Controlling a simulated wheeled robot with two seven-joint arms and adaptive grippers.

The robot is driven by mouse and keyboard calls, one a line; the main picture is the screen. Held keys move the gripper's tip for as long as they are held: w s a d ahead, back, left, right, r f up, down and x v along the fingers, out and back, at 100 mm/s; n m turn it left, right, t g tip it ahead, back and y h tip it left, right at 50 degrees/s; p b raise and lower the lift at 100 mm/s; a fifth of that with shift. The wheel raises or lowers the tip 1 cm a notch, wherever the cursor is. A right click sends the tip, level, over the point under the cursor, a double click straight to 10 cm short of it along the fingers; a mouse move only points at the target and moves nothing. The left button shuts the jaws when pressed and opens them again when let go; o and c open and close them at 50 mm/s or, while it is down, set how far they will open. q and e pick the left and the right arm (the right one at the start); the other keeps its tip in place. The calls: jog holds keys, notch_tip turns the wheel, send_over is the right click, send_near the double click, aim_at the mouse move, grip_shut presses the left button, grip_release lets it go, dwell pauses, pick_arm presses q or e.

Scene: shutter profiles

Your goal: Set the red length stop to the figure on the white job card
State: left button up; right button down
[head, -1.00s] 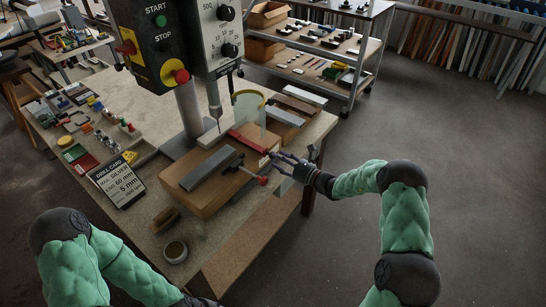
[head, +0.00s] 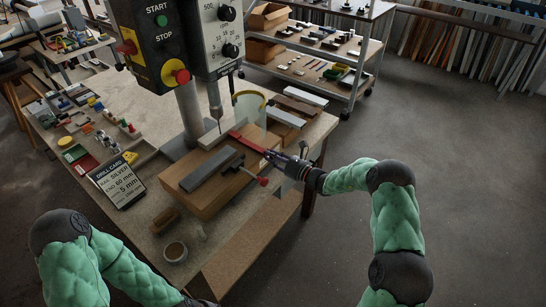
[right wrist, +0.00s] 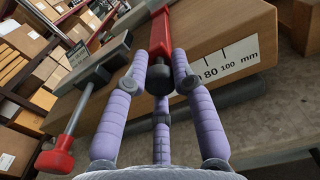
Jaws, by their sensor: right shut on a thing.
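The red length stop (head: 246,141) lies across the far right part of the wooden block (head: 208,202) under the drill; it also shows in the right wrist view (right wrist: 161,38). My right gripper (head: 274,156) is at its near end. In the right wrist view its purple fingers (right wrist: 160,78) are shut around the stop's black knob. A printed scale (right wrist: 226,58) on the block shows 80 and 100 mm to the right of the stop; lower figures are hidden. The job card (head: 118,182) stands at the left and reads rail silver, 60 mm and 5 mm. My left gripper is out of view.
A toggle clamp with a red knob (head: 263,181) is close to the right gripper, over a grey profile (head: 208,170). The drill press (head: 190,95) and a clear guard (head: 249,108) stand behind.

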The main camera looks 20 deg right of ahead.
jog(key=shift+w+d+b, duration=0.4)
jog(key=shift+w+d, duration=0.25)
jog(key=shift+d, duration=0.2)
jog(key=c, duration=1)
grip_release()
jog(key=v, duration=1.2)
jog(key=shift+f, duration=0.1)
